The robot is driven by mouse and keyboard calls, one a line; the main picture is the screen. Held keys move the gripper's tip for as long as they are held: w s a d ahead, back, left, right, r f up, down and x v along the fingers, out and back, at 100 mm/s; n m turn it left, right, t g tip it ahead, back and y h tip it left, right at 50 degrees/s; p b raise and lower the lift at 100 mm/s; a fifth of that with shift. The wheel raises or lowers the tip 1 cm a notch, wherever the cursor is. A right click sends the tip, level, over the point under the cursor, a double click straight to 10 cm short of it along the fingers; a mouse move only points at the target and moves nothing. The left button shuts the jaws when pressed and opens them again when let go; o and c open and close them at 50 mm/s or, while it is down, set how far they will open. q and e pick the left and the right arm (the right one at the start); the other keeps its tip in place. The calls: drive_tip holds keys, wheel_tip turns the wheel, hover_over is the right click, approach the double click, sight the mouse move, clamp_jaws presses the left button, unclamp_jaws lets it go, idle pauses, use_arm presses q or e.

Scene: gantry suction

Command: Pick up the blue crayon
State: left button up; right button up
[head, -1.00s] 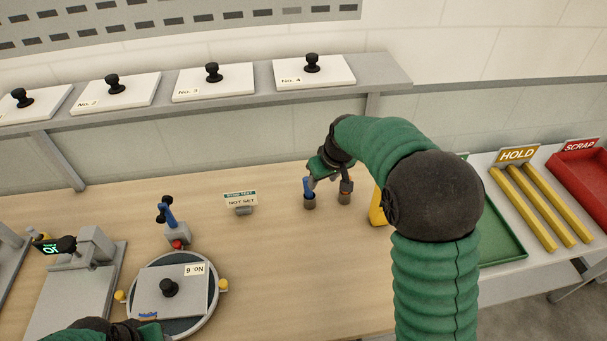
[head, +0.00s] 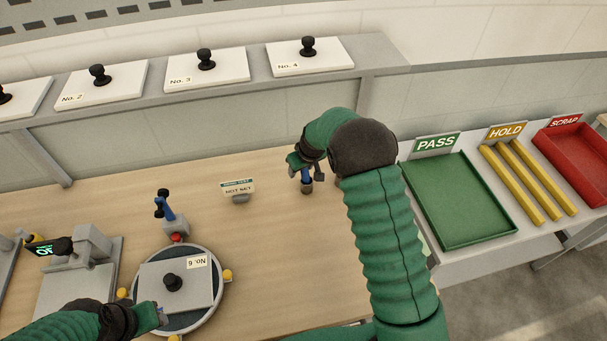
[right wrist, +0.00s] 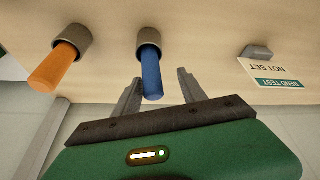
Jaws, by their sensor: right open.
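The blue crayon (right wrist: 151,72) stands in a grey round holder (right wrist: 148,40). In the head view its blue side (head: 306,177) shows by the right gripper's fingers. My right gripper (right wrist: 159,77) is open, with one finger on each side of the blue crayon; I cannot tell whether they touch it. In the head view the right gripper (head: 306,170) is partly hidden by its own arm. My left gripper (head: 158,315) is at the front edge of the round turntable (head: 215,295); its jaws are too small to judge.
An orange crayon (right wrist: 55,68) stands in its own holder beside the blue one. A "NOT SET" sign (head: 238,188) is near the crayons. A green PASS tray (head: 460,205), yellow HOLD bars (head: 512,180) and a red SCRAP bin (head: 575,160) are at right.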

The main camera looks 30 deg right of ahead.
drive_tip(key=x, duration=0.3)
drive_tip(key=shift+d, duration=0.3)
drive_tip(key=shift+d+f, duration=0.25)
drive_tip(key=shift+d, duration=0.2)
drive_tip(key=shift+c, duration=0.2)
drive_tip(key=shift+d, duration=0.1)
drive_tip(key=shift+c, duration=2.4)
drive_tip(key=shift+a+r, duration=0.2)
drive_tip(key=shift+a, duration=0.2)
drive_tip(key=c, duration=0.5)
use_arm(q)
drive_tip(key=shift+s+r, duration=0.15)
drive_tip(key=shift+r, duration=0.3)
use_arm(e)
drive_tip(key=shift+a, duration=0.2)
clamp_jaws()
